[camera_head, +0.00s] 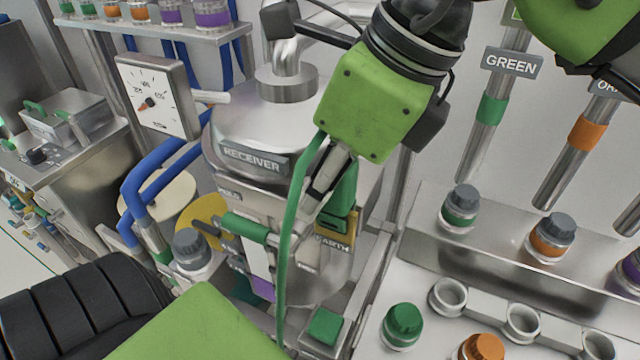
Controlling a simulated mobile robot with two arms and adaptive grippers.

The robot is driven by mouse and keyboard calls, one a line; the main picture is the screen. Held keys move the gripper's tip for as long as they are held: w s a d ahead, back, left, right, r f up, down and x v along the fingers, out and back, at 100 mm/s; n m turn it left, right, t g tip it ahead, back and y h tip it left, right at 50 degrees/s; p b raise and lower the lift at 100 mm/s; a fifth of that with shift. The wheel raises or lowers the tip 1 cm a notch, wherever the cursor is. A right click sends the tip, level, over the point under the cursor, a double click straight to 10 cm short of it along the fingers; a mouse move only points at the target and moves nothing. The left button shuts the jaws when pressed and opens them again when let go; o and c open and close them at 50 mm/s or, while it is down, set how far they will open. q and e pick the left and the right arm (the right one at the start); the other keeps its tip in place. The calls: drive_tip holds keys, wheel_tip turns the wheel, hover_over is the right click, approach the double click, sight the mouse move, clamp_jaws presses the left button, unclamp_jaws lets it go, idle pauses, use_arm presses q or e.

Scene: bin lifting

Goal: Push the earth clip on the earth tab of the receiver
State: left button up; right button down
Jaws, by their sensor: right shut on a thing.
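The steel receiver (245,125) stands in the middle, with a RECEIVER label on its front. My right gripper (318,200) comes down from the top and is shut at the receiver's front right. The green earth clip (345,192) shows at its fingers, partly covered by them. Just below the clip is a yellow plate (338,228) with an EARTH label. The earth tab's metal cannot be made out behind the fingers and clip. I cannot tell if the clip touches it. My left gripper's green body (200,335) is at the bottom left; its fingers do not show.
A green cable (288,250) hangs in front of the receiver. A dial gauge (158,95) and blue hoses (150,180) are on the left. A metal rack (480,250) with capped jars stands at the right. A green-topped block (325,327) sits low in front.

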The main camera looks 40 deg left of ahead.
drive_tip(key=shift+f, duration=0.1)
drive_tip(key=c, duration=1.7)
unclamp_jaws()
drive_tip(key=v, duration=1.2)
